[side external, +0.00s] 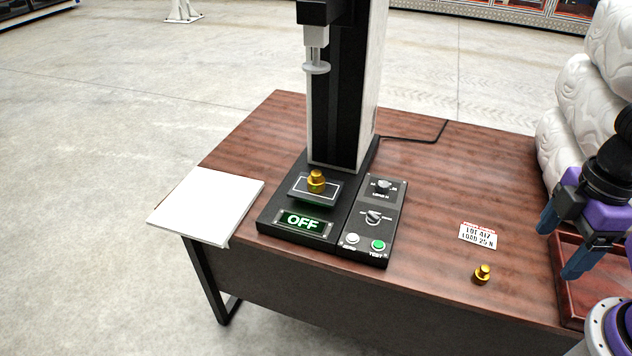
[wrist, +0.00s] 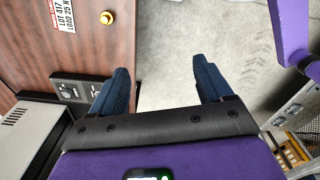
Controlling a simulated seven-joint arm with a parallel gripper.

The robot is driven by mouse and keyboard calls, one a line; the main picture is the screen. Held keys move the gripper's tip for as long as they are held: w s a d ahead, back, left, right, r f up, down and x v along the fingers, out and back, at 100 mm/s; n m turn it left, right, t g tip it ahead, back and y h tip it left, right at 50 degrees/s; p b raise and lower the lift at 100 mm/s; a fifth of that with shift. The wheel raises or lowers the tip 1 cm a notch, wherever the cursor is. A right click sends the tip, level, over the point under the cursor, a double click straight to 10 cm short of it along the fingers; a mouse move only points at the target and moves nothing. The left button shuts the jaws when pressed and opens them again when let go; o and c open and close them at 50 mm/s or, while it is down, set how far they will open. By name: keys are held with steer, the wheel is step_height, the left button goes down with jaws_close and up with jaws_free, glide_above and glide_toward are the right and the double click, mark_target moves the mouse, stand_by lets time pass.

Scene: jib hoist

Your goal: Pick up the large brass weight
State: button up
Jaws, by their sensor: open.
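One brass weight (side external: 316,182) stands upright on the small plate of the black test stand in the side view. It looks slightly larger than the other brass weight (side external: 482,274), which stands on the table near its front edge, below the label card. One brass weight (wrist: 107,17) also shows at the top of the wrist view, ahead of the left finger. My gripper (side external: 565,242) is at the right side of the table, apart from both weights. In the wrist view its fingers (wrist: 163,85) are spread with nothing between them.
The test stand (side external: 343,100) has a tall column, an overhead plunger, an OFF display and a control panel. A white board (side external: 207,206) lies at the left edge. A reddish tray (side external: 569,290) and white padded stack (side external: 565,120) are at right. The table between stand and card is clear.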

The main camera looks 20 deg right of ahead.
steer(key=w+a+f+n+t+h, duration=0.2)
steer(key=w+a+f+n+t, duration=0.15)
steer(key=w+a, duration=0.55)
steer(key=w+a+f+n+t+h, duration=0.2)
steer(key=w+a+n+h, duration=0.15)
steer(key=w, duration=0.85)
steer(key=w+a+f+n+t+h, duration=0.2)
steer(key=w+a+n, duration=0.4)
steer(key=w, duration=0.5)
steer(key=n+t, duration=0.4)
glide_toward(315, 180)
steer(key=x, duration=0.6)
steer(key=shift+w, duration=0.3)
steer(key=shift+f+x, duration=0.1)
steer(key=shift+x, duration=1.2)
steer(key=shift+f+x, duration=0.15)
steer(key=shift+x, duration=1.1)
steer(key=shift+s+d, duration=0.15)
steer(key=shift+s, duration=0.05)
steer(key=c, duration=1.1)
steer(key=shift+r, duration=0.1)
jaws_close()
steer(key=shift+r, duration=0.1)
